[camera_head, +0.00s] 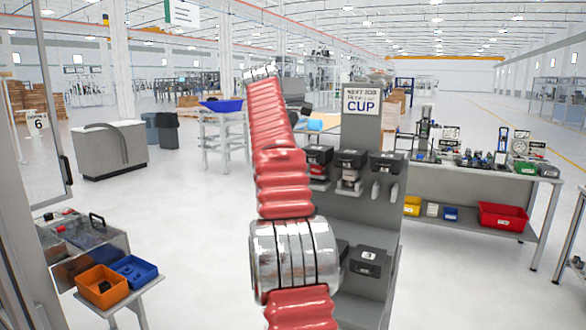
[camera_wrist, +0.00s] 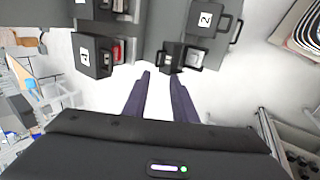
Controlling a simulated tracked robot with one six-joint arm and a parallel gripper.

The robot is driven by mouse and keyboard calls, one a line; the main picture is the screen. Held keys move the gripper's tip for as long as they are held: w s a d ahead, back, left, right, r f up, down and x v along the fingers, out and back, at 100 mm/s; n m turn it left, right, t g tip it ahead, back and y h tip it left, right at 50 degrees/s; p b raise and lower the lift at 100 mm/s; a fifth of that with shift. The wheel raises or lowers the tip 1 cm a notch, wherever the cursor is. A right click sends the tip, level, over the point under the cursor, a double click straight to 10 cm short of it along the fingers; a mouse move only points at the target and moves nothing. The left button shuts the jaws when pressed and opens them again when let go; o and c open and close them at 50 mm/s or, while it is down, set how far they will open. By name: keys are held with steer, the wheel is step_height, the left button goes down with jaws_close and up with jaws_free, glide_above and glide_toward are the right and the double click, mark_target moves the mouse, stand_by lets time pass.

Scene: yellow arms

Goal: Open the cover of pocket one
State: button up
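Pocket one seems to be the black-covered box (camera_wrist: 103,65) at upper left in the wrist view; its white label looks like a sideways 1. Its cover looks shut, with something red at its right side. My gripper (camera_wrist: 160,75) is open and empty, its two dark fingers apart over white floor. The fingertips lie right of pocket one and just below a small black part (camera_wrist: 171,56) with a light face. The grey rack (camera_head: 360,125) shows in the head view, where my red arm hides its left side and my fingers cannot be made out.
Another black box labelled 2 (camera_wrist: 206,22) with a handle is at upper right in the wrist view. In the head view, black covers (camera_head: 351,158) line the rack, with another (camera_head: 369,261) lower down. A workbench (camera_head: 480,172) stands to the right.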

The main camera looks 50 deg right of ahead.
steer(key=shift+c, duration=0.5)
